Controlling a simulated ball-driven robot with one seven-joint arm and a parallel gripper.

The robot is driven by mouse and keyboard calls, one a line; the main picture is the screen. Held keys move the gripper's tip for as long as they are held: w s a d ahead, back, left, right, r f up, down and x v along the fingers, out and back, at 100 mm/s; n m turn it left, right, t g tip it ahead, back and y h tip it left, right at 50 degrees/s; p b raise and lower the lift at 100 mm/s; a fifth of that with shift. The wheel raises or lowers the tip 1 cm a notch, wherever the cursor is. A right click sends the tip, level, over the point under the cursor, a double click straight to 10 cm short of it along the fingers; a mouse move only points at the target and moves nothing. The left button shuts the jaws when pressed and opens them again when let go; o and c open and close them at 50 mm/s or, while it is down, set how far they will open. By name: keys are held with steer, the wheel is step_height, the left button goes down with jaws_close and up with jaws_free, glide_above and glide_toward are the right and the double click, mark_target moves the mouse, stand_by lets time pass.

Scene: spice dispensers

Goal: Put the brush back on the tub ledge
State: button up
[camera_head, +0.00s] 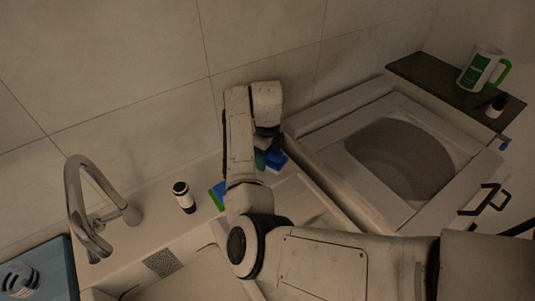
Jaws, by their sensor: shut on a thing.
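My gripper (267,143) points down behind my forearm, above the back ledge (150,212) of the tub. It is shut on a blue thing (276,160), which I take to be the brush. The brush shows only as a small blue patch at the gripper's lower end, with a teal patch (261,160) beside it. My arm hides the fingertips and most of the brush. I cannot tell whether the brush touches the ledge.
A black-and-white bottle (184,197) and a green-and-blue sponge-like item (217,195) stand left of my arm. A curved faucet (85,205) is further left. A washer (400,160) is at right. A dark shelf (437,80) holds a white-green jug (480,70).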

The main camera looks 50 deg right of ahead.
steer(key=shift+f, duration=0.2)
steer(key=shift+f, duration=0.15)
steer(key=o, duration=1)
step_height(320, 180, up, 12)
steer(key=shift+r+b, duration=0.2)
steer(key=shift+b, duration=0.55)
